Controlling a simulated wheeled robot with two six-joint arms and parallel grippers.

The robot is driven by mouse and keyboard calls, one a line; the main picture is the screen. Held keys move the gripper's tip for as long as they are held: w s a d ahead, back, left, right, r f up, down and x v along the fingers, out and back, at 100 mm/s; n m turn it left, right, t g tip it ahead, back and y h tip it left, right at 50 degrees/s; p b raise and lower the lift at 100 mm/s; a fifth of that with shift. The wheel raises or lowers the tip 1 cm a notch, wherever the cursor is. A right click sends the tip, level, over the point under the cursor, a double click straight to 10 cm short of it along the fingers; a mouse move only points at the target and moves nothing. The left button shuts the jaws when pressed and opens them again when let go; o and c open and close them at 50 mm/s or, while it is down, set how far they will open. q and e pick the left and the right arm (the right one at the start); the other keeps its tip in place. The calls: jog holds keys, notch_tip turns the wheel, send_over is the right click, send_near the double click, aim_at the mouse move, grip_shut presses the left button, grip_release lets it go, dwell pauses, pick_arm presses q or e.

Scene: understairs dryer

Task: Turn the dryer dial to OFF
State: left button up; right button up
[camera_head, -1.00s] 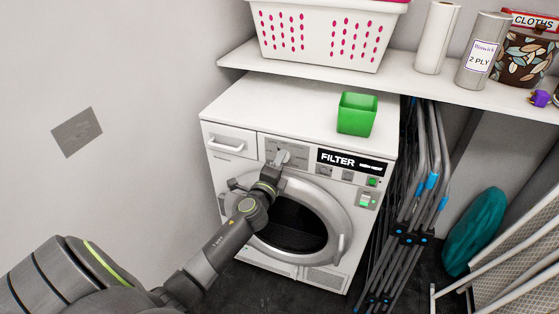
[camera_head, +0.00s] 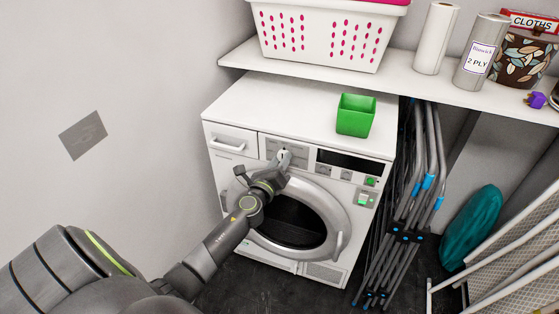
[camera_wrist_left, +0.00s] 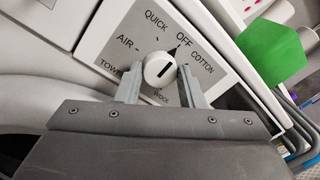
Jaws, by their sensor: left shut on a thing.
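The dryer (camera_head: 310,250) is a white front-loader below the shelf. A small black triangle sits by OFF. My left gripper (camera_wrist_left: 160,80) is shut on the dial, one finger on each side; it also shows in the head view (camera_head: 284,158). The dryer's display (camera_head: 350,160) is dark.
A green open box (camera_head: 356,115) stands on the dryer top. A white basket (camera_head: 320,40) and paper rolls (camera_head: 437,38) are on the shelf above. Folded metal frames (camera_head: 408,200) lean right of the dryer. A plain wall is at the left.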

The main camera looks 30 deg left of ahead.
pick_arm(q)
jog(key=shift+f, duration=0.1)
dwell(0.5)
jog(key=o, duration=1)
jog(key=b+v, duration=0.1)
jog(key=v, duration=1.6)
jog(key=shift+s, duration=0.2)
